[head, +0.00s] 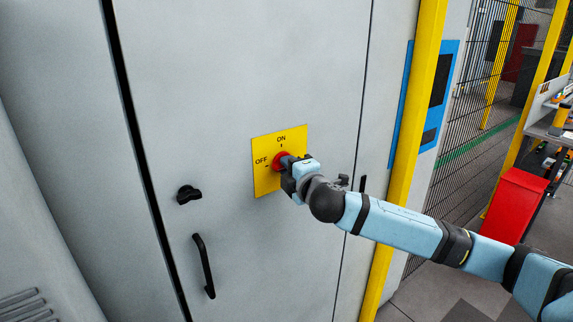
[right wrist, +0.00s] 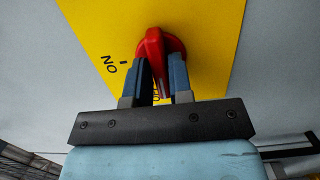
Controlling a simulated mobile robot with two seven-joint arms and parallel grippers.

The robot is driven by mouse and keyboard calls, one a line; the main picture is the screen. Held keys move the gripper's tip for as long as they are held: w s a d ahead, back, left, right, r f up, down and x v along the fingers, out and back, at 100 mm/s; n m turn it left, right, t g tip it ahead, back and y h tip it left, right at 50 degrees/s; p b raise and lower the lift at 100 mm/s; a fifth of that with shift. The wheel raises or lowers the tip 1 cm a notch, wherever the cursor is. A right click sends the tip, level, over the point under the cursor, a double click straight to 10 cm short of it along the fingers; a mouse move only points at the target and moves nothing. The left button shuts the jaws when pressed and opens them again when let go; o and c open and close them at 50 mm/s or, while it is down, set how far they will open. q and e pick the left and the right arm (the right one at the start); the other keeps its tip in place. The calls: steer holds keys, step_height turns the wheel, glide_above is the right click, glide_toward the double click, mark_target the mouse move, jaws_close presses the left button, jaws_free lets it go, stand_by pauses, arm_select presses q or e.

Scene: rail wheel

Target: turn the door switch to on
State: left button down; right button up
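The door switch is a red rotary knob (head: 281,160) on a yellow plate (head: 266,183) on the grey cabinet door. The plate reads ON above the knob and OFF to its left. In the right wrist view the knob (right wrist: 155,45) has its raised ridge upright in the picture, in line with the OFF mark; ON lies to the left. My right gripper (head: 288,166) is at the knob, its two fingers (right wrist: 161,78) on either side of the ridge and apparently touching it. The fingers partly hide the OFF lettering. My left gripper is in neither view.
A black latch (head: 189,194) and a black door handle (head: 205,266) are on the door, left of and below the plate. A yellow post (head: 412,120) stands right of the cabinet. Farther right are a mesh fence and a red box (head: 514,205).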

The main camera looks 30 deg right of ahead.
jaws_close()
steer(key=m, duration=0.4)
steer(key=shift+g+p, duration=0.3)
steer(key=shift+r+m+g+y+p, duration=0.15)
steer(key=shift+m+p, duration=0.25)
steer(key=shift+m, duration=0.75)
steer(key=shift+f+m+g+y+p, duration=0.15)
steer(key=shift+m+p, duration=0.25)
steer(key=shift+m, duration=0.75)
steer(key=shift+r, duration=0.1)
steer(key=shift+d+m+y+p, duration=0.1)
steer(key=shift+m+y+p, duration=0.3)
steer(key=shift+m+p, duration=1.25)
steer(key=shift+m+b, duration=0.35)
steer(key=shift+b, duration=0.05)
